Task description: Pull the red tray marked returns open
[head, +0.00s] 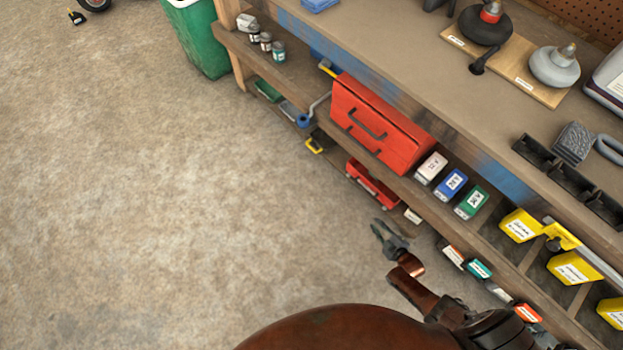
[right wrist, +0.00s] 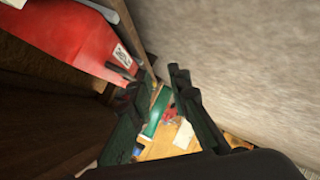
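A low red tray-like thing (head: 372,185) sits on the lower shelf under the bench, below the red toolbox (head: 375,125). No returns marking is readable on it. My right gripper (head: 383,232) is in front of the lower shelf, below and to the right of the red tray-like thing, and apart from it. In the right wrist view the gripper (right wrist: 160,85) has its fingers spread with nothing between them. A red body with a white label (right wrist: 70,35) is at upper left there, beside the fingers; I cannot tell whether it is the tray. My left gripper is not in view.
The wooden bench (head: 400,85) runs diagonally. Blue (head: 451,184) and green (head: 471,202) boxes stand on its middle shelf, with yellow bins (head: 520,225) at right. A green bin (head: 200,38) stands at the far end.

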